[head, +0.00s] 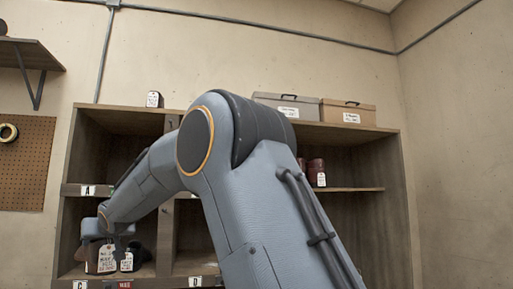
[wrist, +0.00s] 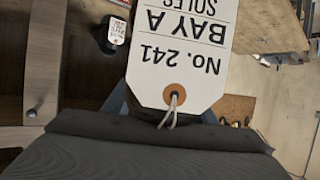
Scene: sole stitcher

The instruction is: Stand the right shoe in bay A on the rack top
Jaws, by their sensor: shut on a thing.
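I cannot tell there whether the held shoe is clear of the shelf. The rack (head: 395,215) carries an A label (head: 88,190) on its middle left shelf edge.
My arm hides the rack's middle. A small tagged item (head: 154,99) and two boxes (head: 290,103) (head: 348,112) stand on the rack top. Reddish-brown items (head: 316,172) sit on the right shelf. Another tagged dark thing (wrist: 108,38) shows beyond the held shoe.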

